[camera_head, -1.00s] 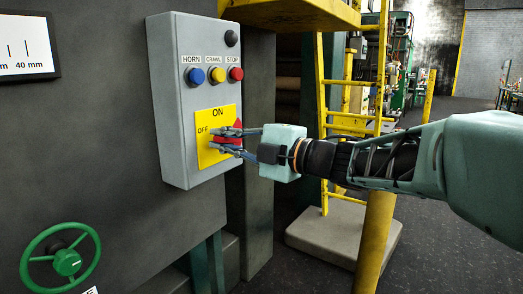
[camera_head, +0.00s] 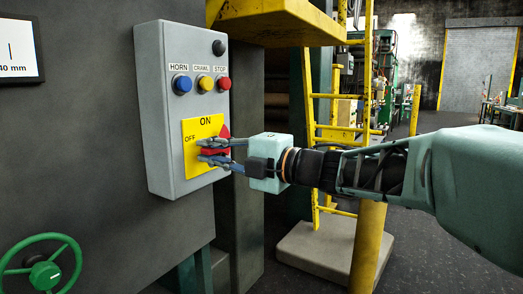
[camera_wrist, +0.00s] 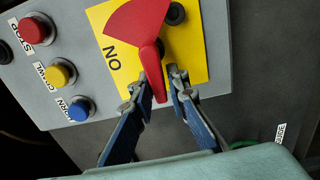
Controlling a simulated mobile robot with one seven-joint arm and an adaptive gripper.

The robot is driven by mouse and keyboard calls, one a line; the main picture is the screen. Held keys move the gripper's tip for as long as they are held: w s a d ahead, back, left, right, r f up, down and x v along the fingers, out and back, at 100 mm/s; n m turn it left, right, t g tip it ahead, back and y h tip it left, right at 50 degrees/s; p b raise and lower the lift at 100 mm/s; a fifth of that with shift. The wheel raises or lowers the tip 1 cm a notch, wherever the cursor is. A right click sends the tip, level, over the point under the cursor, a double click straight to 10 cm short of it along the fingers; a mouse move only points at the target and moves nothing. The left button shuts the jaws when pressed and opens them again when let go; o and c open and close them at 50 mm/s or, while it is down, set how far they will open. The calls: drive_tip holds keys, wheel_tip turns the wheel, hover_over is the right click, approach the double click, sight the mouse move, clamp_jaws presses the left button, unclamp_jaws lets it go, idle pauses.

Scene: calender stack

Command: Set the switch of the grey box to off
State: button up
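The grey box (camera_head: 155,110) is on the dark machine panel, left of centre in the head view. Its yellow plate (camera_head: 190,165) is marked ON at the top and OFF at the left. The red switch (camera_head: 224,132) is on this plate, with a fan-shaped part and a handle; it also shows in the wrist view (camera_wrist: 149,58). My gripper (camera_head: 203,151) reaches in from the right. In the wrist view its fingers (camera_wrist: 159,82) are on either side of the red handle and close against it. The OFF mark is not visible in the wrist view.
Above the plate are a blue button (camera_head: 182,84), a yellow button (camera_head: 205,84), a red button (camera_head: 223,84) and a black knob (camera_head: 218,47). A green handwheel (camera_head: 44,272) is at lower left. A yellow ladder (camera_head: 335,133) stands behind my arm.

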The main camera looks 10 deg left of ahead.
drive_tip(key=shift+o, duration=1.4)
wheel_tip(320, 180, up, 10)
drive_tip(key=shift+r, duration=0.1)
